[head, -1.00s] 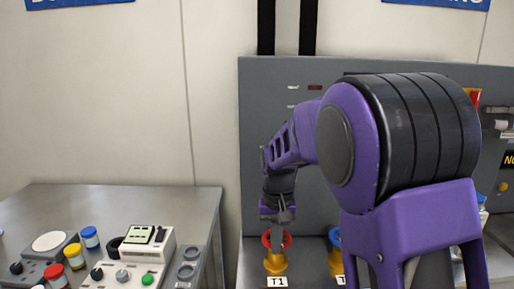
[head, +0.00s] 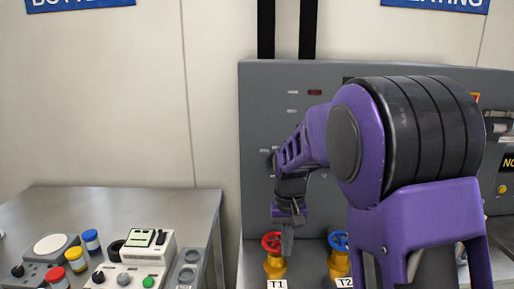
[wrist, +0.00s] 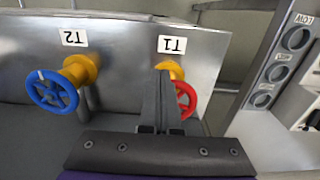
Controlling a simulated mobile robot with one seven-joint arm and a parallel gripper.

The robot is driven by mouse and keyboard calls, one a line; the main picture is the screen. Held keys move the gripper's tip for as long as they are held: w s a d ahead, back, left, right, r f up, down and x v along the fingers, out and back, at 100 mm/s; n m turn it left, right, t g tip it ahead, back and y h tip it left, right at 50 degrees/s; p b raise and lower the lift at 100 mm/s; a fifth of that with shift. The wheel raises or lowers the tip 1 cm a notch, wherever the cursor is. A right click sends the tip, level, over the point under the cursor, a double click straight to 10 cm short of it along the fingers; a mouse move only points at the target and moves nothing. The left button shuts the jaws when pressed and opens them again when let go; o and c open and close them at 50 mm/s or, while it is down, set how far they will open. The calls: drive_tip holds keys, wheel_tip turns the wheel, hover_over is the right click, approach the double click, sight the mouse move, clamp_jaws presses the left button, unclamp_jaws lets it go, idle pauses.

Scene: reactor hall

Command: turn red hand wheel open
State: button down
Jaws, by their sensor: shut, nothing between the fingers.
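The red hand wheel (head: 271,242) sits on a yellow valve body (head: 275,265) above the label T1 in the head view. In the wrist view the red wheel (wrist: 186,99) is partly hidden behind my fingers, with only its right part showing. My gripper (head: 287,245) points down beside the wheel's right side in the head view. In the wrist view my gripper (wrist: 163,80) has its fingers together and empty. I cannot tell whether the fingers touch the rim.
A blue hand wheel (head: 338,241) on a yellow valve, labelled T2, stands right of the red one. A grey panel (head: 255,130) rises behind. A metal table (head: 125,205) at left holds jars and a control box (head: 145,250).

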drive_tip(key=shift+d, duration=0.1)
idle(0.6)
wheel_tip(320, 180, up, 6)
drive_tip(key=shift+s, duration=0.25)
idle(0.3)
drive_tip(key=shift+d, duration=0.1)
drive_tip(key=a+f+b, duration=0.4)
drive_tip(key=f+b, duration=0.2)
drive_tip(key=b, duration=0.3)
drive_tip(key=shift+a, duration=0.4)
